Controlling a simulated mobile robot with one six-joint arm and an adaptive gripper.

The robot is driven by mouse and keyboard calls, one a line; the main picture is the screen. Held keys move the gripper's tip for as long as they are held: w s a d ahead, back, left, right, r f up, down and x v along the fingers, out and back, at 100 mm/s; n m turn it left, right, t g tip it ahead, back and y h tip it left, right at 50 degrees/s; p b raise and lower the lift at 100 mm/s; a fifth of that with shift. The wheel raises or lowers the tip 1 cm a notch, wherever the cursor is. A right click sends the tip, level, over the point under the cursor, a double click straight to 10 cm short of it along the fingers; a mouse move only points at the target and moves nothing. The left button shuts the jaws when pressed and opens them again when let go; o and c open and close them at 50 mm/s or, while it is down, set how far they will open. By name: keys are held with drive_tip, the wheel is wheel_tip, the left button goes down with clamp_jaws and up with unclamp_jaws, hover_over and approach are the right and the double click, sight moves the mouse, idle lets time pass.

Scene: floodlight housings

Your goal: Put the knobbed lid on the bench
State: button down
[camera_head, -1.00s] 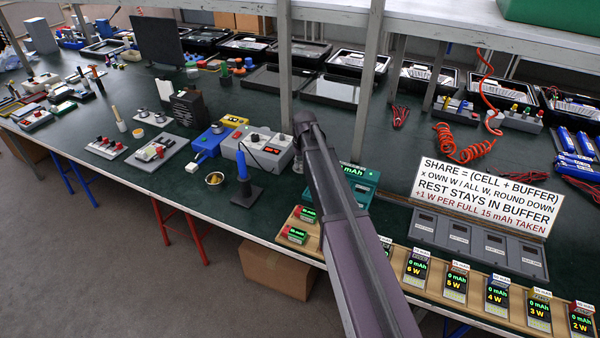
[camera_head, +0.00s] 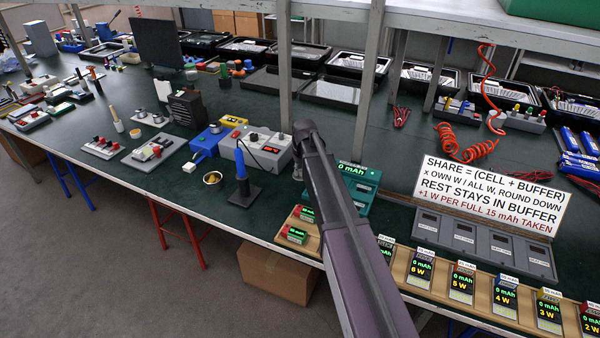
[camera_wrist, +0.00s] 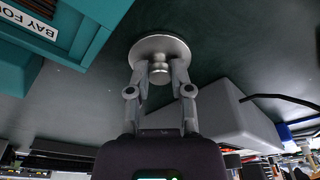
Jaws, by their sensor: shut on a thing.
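The knobbed lid (camera_wrist: 148,50) is a round, pale metal disc with a small knob (camera_wrist: 159,73) at its centre. In the wrist view, both fingers of my gripper (camera_wrist: 158,78) are closed on the knob. The lid is close to the dark green bench top (camera_wrist: 210,45), and I cannot tell whether it touches it. In the head view, the bench (camera_head: 130,185) is the long dark green surface. My arm hides the lid and most of my gripper there.
A teal unit (camera_head: 368,180) stands just right of my arm and shows in the wrist view (camera_wrist: 75,30). A grey power box (camera_head: 262,150) and a blue iron in its stand (camera_head: 242,185) are to the left. Shelf posts rise behind. Clear bench lies front left.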

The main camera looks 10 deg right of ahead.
drive_tip(key=shift+f, duration=0.2)
drive_tip(key=c, duration=0.5)
unclamp_jaws()
drive_tip(key=shift+r, duration=0.1)
drive_tip(key=shift+c, duration=0.2)
drive_tip(key=shift+r, duration=0.15)
wheel_tip(320, 180, up, 12)
drive_tip(key=s+p, duration=0.1)
drive_tip(key=p, duration=1)
drive_tip(key=shift+s+p, duration=0.35)
drive_tip(key=shift+p, duration=0.05)
drive_tip(key=shift+d, duration=0.1)
drive_tip(key=shift+s, duration=0.15)
drive_tip(key=s+m+g, duration=0.1)
drive_tip(key=s, duration=2.6)
drive_tip(key=shift+a+f+m+g, duration=0.2)
drive_tip(key=shift+a+m+g, duration=0.15)
drive_tip(key=shift+m+g, duration=0.05)
